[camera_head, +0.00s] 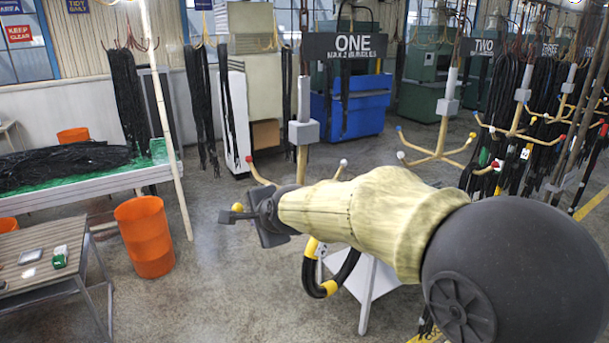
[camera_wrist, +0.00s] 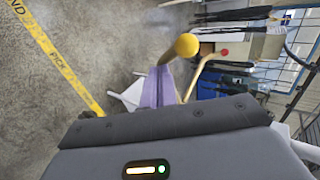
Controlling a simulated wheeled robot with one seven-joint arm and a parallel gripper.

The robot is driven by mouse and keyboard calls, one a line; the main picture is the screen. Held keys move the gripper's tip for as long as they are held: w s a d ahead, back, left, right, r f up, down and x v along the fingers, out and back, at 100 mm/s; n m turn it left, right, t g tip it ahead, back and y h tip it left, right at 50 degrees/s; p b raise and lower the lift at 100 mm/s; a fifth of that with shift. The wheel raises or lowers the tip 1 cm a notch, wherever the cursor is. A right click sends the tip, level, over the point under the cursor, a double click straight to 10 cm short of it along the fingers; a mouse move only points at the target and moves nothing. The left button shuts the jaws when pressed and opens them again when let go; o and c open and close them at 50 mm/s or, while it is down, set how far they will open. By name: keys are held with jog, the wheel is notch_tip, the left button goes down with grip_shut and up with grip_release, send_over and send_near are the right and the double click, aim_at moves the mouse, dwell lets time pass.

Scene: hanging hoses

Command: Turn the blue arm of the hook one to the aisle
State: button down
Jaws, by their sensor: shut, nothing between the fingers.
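Hook one's post (camera_head: 302,132) hangs beside the sign ONE (camera_head: 345,45). Its red-tipped arm (camera_head: 262,172) points left and a white-tipped arm (camera_head: 341,168) points right. A yellow ball tip (camera_head: 237,207) shows just left of my gripper (camera_head: 262,220), and again in the wrist view (camera_wrist: 187,45). No blue tip shows on hook one; my arm in its pale sleeve covers part of it. My gripper is shut and empty, close to the yellow ball; whether they touch is unclear. The red tip (camera_wrist: 224,53) is farther off in the wrist view.
Hook two (camera_head: 440,150), with a blue tip (camera_head: 399,129), stands right of hook one. A black hose with yellow bands (camera_head: 347,270) and a white stand (camera_head: 372,290) are below my arm. An orange bin (camera_head: 144,237) and a slatted table (camera_head: 30,268) are left. Floor between is clear.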

notch_tip(320, 180, up, 9)
jog(key=d, duration=0.2)
jog(key=shift+w, duration=0.15)
dwell(1.6)
jog(key=s+d+b, duration=0.5)
jog(key=s+d, duration=0.1)
jog(key=s, duration=0.4)
jog(key=shift+d, duration=0.4)
dwell(0.5)
